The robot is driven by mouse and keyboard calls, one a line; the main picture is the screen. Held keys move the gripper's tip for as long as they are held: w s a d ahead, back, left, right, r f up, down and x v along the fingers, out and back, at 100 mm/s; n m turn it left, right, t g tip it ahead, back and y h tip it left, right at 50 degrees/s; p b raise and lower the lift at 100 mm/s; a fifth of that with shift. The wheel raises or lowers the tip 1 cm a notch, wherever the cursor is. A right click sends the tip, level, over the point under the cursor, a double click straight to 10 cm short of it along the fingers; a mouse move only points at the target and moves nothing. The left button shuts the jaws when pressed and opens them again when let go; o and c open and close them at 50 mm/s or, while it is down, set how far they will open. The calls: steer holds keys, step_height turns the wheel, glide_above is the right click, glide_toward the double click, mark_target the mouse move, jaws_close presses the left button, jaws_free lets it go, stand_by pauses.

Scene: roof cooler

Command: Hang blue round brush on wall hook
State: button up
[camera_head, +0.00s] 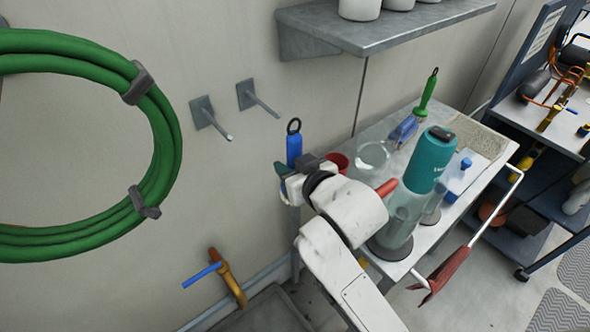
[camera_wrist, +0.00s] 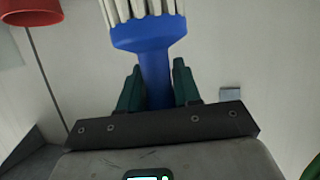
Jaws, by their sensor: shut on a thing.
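The blue round brush (camera_head: 294,148) has a blue handle with a black loop at its top, and it stands upright in my gripper (camera_head: 287,180). In the wrist view the brush (camera_wrist: 150,32) shows white bristles and a blue collar. There my gripper (camera_wrist: 157,88) is shut on its blue handle with green fingers. Two wall hooks, a nearer one (camera_head: 210,118) and a farther one (camera_head: 256,97), stick out of the wall on grey plates. Both pegs look empty. The brush is to the right of and below the farther hook, apart from it. The bristles are hidden in the head view.
A green hose coil (camera_head: 165,150) hangs on the wall at left. A grey shelf (camera_head: 370,35) juts out above right. A metal cart (camera_head: 480,175) beside my arm carries a teal bottle (camera_head: 430,160), a glass bowl (camera_head: 372,155) and a red cup (camera_head: 338,160). Wall around the hooks is clear.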

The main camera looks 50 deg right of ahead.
mark_target(291, 167)
steer(key=w+d+f+b, duration=0.1)
steer(key=w, duration=0.6)
steer(key=shift+w+d+f, duration=0.15)
steer(key=shift+w+d, duration=0.1)
stand_by(0.6)
stand_by(0.6)
steer(key=o, duration=1.1)
steer(key=shift+o, duration=0.2)
steer(key=b+v, duration=0.1)
steer(key=v, duration=0.9)
steer(key=shift+s+a, duration=0.2)
steer(key=shift+s, duration=0.15)
